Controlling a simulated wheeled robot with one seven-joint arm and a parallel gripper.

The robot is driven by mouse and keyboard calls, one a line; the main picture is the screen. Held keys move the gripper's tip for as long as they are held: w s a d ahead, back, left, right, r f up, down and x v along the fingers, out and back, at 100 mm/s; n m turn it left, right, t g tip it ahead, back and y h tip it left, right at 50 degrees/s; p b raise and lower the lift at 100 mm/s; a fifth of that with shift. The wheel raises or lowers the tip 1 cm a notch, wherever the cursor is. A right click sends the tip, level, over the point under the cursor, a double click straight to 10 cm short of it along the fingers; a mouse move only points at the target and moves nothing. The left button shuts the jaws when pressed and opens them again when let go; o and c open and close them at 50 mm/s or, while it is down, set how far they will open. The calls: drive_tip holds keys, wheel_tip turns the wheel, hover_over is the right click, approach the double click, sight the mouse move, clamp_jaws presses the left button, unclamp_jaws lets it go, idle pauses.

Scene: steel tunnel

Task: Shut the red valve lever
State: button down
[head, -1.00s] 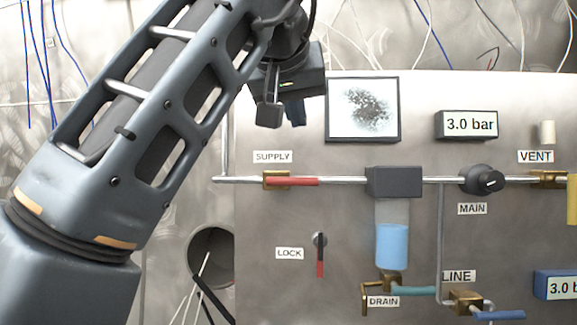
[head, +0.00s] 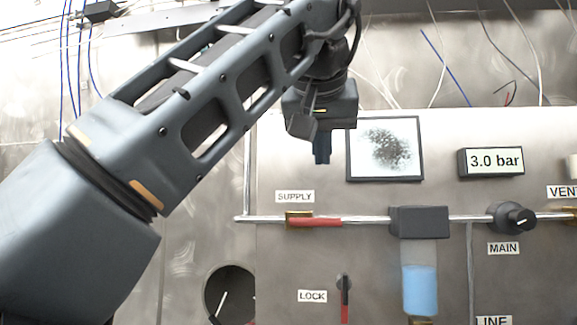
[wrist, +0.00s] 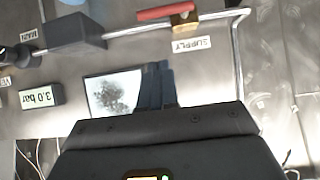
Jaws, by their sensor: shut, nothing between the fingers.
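The red lever of the SUPPLY valve (head: 315,222) lies level along the steel pipe, pointing right from its brass body (head: 291,217). It shows upside down in the wrist view (wrist: 165,12), at the top, with its brass body (wrist: 184,20). My gripper (head: 322,162) is shut and empty, fingers pointing down, above the SUPPLY label in the head view and apart from the lever. In the wrist view its dark fingers (wrist: 156,64) point up toward the lever, with a gap between in the picture. I cannot tell its distance from the panel.
A dark box (head: 419,222) on the pipe has a blue-filled cup (head: 420,288) below. The black MAIN knob (head: 512,218), a 3.0 bar display (head: 491,162) and a framed speckled picture (head: 385,149) are to the right. A red-and-black LOCK handle (head: 344,296) hangs below the lever.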

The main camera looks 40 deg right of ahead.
drive_tip(key=p, duration=0.1)
hover_over(316, 222)
drive_tip(key=s+a, duration=0.1)
drive_tip(key=s, duration=0.2)
wheel_tip(316, 222, down, 4)
drive_tip(key=f, duration=0.4)
drive_tip(key=shift+w+d+f, duration=0.25)
drive_tip(key=shift+w+f, duration=0.05)
drive_tip(key=shift+w, duration=0.05)
drive_tip(key=shift+f, duration=0.15)
